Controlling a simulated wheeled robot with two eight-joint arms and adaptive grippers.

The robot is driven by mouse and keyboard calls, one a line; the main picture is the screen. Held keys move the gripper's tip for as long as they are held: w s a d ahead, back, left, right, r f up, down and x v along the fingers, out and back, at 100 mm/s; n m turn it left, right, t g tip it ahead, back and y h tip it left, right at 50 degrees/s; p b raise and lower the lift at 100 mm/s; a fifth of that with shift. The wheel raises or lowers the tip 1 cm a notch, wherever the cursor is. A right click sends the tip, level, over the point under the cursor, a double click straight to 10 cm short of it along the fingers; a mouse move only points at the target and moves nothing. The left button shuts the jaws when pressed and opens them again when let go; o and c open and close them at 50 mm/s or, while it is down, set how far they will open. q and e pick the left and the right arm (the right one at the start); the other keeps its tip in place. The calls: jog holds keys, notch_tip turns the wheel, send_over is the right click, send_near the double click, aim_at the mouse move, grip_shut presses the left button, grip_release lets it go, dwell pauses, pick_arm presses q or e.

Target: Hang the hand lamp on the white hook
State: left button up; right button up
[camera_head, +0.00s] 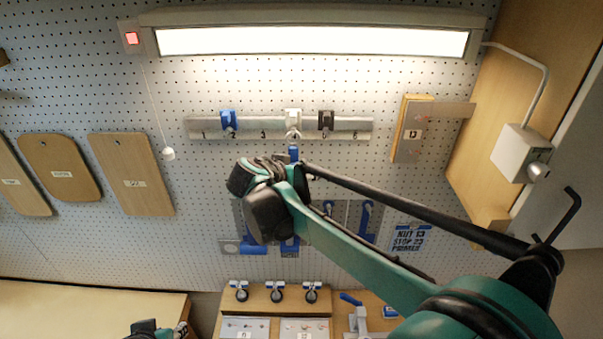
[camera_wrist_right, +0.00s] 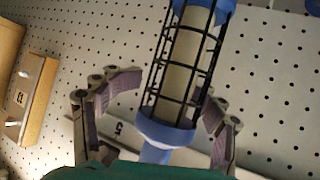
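The white hook (camera_head: 293,117) is on the grey rail at the place marked 4. My right gripper (camera_wrist_right: 165,105) has its two fingers on either side of the hand lamp (camera_wrist_right: 180,75), which has a black wire cage, a pale tube and blue ends. In the head view my right wrist hides most of the lamp; a small blue part (camera_head: 294,152) shows just below the white hook. I cannot tell whether it touches the hook. My left arm shows only at the bottom edge, its fingers not clear.
The rail (camera_head: 262,130) also carries a blue hook (camera_head: 228,120) at 2 and a black hook (camera_head: 326,120) at 5. A pull cord (camera_head: 168,153) hangs at left. Blue-handled tools (camera_head: 367,220) hang below.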

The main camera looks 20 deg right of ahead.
dwell(0.3)
jog(key=v, duration=1.2)
jog(key=s+d+f+n+y+b, duration=0.2)
jog(key=s+f+b, duration=0.4)
jog(key=f+b, duration=0.6)
jog(key=s+d+f+n+y+b, duration=0.2)
jog(key=s+f+b, duration=0.5)
jog(key=f, duration=1.8)
jog(key=s+d+f+n+g+y+b, duration=0.1)
jog(key=s+d+f+n+y+b, duration=0.2)
jog(key=f+b, duration=1.4)
jog(key=s+f+y, duration=0.1)
jog(key=s+f, duration=0.1)
jog(key=s, duration=0.2)
jog(key=shift+f+b, duration=0.25)
jog(key=shift+b, duration=0.05)
